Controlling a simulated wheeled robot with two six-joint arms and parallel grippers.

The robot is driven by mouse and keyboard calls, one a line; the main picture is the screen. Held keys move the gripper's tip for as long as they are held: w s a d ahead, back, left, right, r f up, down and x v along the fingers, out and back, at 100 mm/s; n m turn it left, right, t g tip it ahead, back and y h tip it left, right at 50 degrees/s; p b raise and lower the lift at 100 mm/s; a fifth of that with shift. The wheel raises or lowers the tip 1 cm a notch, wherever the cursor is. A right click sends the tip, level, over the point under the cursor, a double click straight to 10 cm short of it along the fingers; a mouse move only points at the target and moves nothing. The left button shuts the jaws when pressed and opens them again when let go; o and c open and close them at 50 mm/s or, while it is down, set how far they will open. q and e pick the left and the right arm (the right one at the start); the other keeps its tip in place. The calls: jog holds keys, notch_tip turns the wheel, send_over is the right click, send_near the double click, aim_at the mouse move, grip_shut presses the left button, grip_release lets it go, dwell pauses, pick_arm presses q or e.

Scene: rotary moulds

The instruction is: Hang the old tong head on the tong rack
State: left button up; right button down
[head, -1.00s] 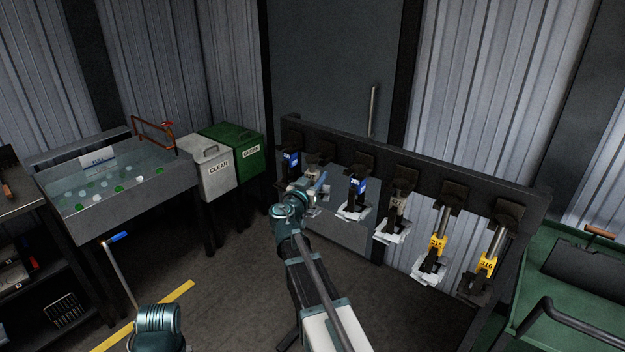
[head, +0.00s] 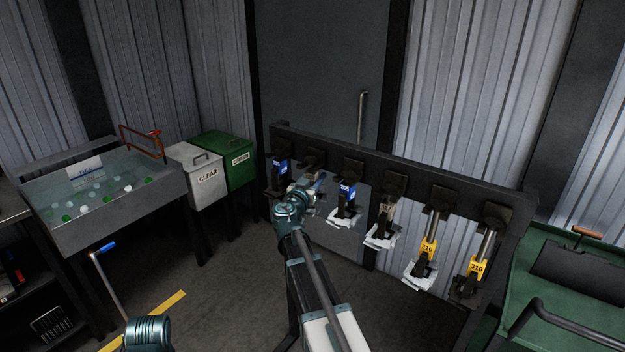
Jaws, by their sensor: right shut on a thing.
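The dark tong rack (head: 410,165) stands across the middle right, with several hanging brackets along its beam. My right gripper (head: 312,190) is shut at the second bracket (head: 313,157) from the left. The tong head it holds is mostly hidden by the gripper and wrist, and I cannot tell whether it touches the bracket. A blue-labelled tong head (head: 278,172) hangs to the left. To the right hang another blue one (head: 344,200), a grey one (head: 383,220) and two yellow-labelled ones (head: 427,252) (head: 475,270). Part of my left arm shows at the bottom left; its fingers do not.
A water tank (head: 110,215) holding green and clear pieces stands left. A grey CLEAR bin (head: 205,185) and a GREEN bin (head: 238,165) stand beside it. A blue-handled rod (head: 110,275) rises near my left arm. A green cart (head: 570,290) is at the right.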

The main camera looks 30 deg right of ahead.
jog(key=shift+d+f+b, duration=0.1)
jog(key=shift+f+b, duration=0.3)
dwell(0.7)
jog(key=shift+c, duration=1.6)
grip_release()
jog(key=v, duration=1.3)
jog(key=shift+s+a, duration=0.2)
jog(key=shift+a, duration=0.15)
